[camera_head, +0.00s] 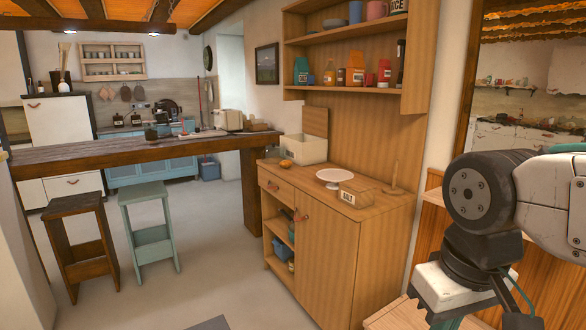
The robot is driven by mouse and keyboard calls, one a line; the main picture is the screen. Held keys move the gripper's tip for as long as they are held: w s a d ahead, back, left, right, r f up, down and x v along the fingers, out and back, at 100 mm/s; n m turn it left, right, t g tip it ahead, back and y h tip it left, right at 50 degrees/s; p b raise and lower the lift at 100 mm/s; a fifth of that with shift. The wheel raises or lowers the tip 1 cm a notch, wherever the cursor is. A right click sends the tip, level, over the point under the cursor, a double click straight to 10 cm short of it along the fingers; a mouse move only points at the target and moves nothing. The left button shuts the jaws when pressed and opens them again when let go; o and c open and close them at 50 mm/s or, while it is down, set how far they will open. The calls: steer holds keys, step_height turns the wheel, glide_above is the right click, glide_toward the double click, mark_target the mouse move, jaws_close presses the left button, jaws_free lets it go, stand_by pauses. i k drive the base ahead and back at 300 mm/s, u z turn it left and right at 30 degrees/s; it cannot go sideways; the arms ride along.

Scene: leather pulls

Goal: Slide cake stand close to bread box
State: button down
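The cake stand (335,177) is a low white round plate on the top of the wooden cabinet (320,250), right of the cabinet's middle. A cream box (303,149), which looks like the bread box, stands at the back left of the same top, with a wooden panel upright behind it. A gap of bare wood lies between the box and the cake stand. My arm hangs at the right side of the view, apart from both. My gripper's fingers are below the picture edge, so their state is hidden.
A wooden box labelled SALT (354,195) sits right next to the cake stand, with an upright wooden holder (394,178) further right. A small orange-brown item (286,163) lies near the bread box. Loaded shelves (345,90) hang above. Two stools (150,225) stand left; floor between is clear.

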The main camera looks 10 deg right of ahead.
mark_target(335, 176)
steer(key=u, duration=0.75)
steer(key=i, duration=2.8)
steer(key=z, duration=1.35)
steer(key=i, duration=0.8)
steer(key=z, duration=0.6)
